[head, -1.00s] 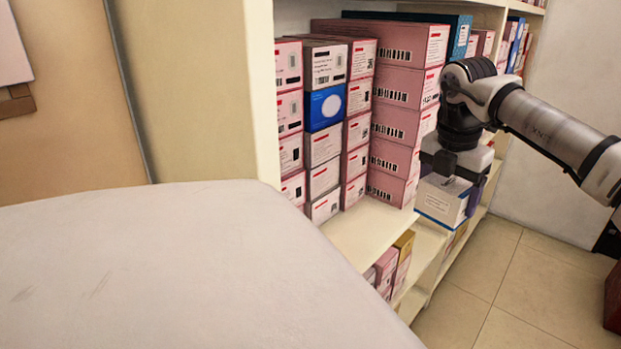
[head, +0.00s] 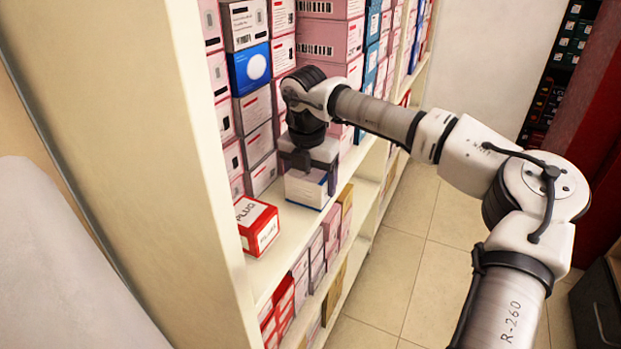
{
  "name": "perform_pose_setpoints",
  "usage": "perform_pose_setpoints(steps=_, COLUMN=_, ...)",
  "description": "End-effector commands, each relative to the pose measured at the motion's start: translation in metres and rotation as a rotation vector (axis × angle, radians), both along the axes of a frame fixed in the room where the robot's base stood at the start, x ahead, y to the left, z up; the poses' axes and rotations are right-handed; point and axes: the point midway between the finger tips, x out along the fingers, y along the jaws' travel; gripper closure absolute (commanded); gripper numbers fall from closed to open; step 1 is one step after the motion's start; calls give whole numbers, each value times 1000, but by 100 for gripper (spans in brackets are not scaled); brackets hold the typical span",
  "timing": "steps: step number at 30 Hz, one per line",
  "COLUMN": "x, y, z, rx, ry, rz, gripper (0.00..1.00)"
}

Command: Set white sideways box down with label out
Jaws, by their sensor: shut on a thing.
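The white box (head: 305,188) with a blue edge is below my gripper (head: 308,165). My gripper points down and is shut on the box. The box is at the front of the shelf (head: 285,237), low over its surface or on it; I cannot tell whether it touches. A pale face of the box points toward the shelf's open front. Any label on it is too small to read here. The fingers are mostly hidden behind the box and the gripper body.
A red and white box (head: 257,224) stands on the same shelf, nearer to me. Stacked pink and white boxes (head: 258,145) and a blue box (head: 249,69) fill the back. More boxes sit on the lower shelf. The tiled floor (head: 400,240) at right is clear.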

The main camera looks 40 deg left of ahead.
Motion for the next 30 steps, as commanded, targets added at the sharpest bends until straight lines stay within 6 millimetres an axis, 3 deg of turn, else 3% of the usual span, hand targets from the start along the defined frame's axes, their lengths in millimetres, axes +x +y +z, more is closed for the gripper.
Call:
perform_pose_setpoints(steps=10, x=0, y=0, z=-4, rx=0, ry=-1, rz=-1, gripper=52)
perform_pose_setpoints(steps=11, x=0, y=0, z=-3, rx=0, ry=-1, rz=-1, gripper=19)
perform_pose_setpoints(steps=15, x=0, y=0, z=-3, rx=0, ry=-1, rz=-1, gripper=1)
perform_pose_setpoints(steps=24, x=0, y=0, z=0, rx=0, ry=-1, rz=-1, gripper=1)
perform_pose_setpoints(steps=30, x=-2, y=0, z=22, rx=1, ry=-4, rz=-2, gripper=1)
